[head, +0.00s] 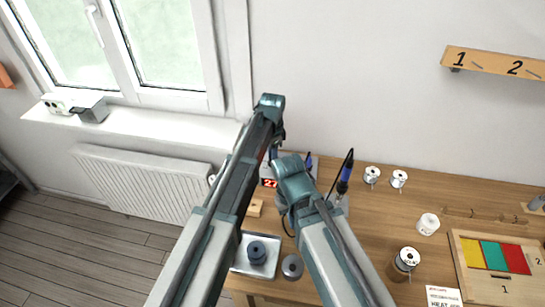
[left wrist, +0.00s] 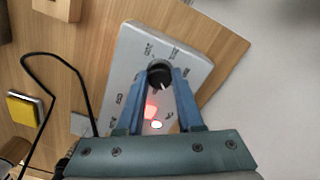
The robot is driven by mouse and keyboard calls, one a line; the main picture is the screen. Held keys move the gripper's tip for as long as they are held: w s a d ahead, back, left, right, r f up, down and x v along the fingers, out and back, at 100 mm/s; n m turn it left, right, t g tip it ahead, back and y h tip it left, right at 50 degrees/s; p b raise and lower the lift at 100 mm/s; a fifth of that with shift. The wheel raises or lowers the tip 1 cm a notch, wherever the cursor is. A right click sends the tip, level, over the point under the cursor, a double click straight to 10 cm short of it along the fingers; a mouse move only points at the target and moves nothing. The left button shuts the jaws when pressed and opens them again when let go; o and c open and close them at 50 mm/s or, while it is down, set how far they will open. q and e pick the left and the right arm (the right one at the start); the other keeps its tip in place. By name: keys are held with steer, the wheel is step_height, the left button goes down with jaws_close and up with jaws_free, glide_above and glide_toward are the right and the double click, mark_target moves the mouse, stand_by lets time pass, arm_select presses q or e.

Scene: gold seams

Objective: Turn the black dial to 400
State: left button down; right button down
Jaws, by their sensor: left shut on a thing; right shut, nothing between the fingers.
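The black dial (left wrist: 160,75) sits on the face of a light grey soldering station (left wrist: 136,62) in the left wrist view. My left gripper (left wrist: 163,76) is shut on the dial, one blue finger on each side. A white pointer mark shows on the dial; the printed numbers around it are too small to read surely. In the head view my arms cover most of the station, and a red display (head: 269,183) shows "27" with the rest hidden. My right gripper (head: 283,203) is shut and empty beside the station, mostly hidden behind its own arm.
A soldering iron (head: 345,174) stands upright right of the station. A tray (head: 238,267) with a dark spool lies at the front left. Solder reels (head: 372,175) and a colored board (head: 468,285) are on the right. A black cable (left wrist: 72,72) loops left of the station.

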arm_select(q)
steer(key=m, duration=0.3)
steer(key=shift+m, duration=2.1)
steer(key=c, duration=0.5)
jaws_free()
steer(key=shift+c, duration=0.2)
steer(key=shift+r, duration=0.1)
arm_select(e)
steer(key=shift+r, duration=0.1)
arm_select(q)
step_height(320, 180, up, 14)
steer(key=p, duration=1.3)
steer(key=shift+f+p, duration=0.2)
steer(key=shift+p, duration=0.2)
arm_select(e)
step_height(320, 180, up, 14)
steer(key=shift+f, duration=0.2)
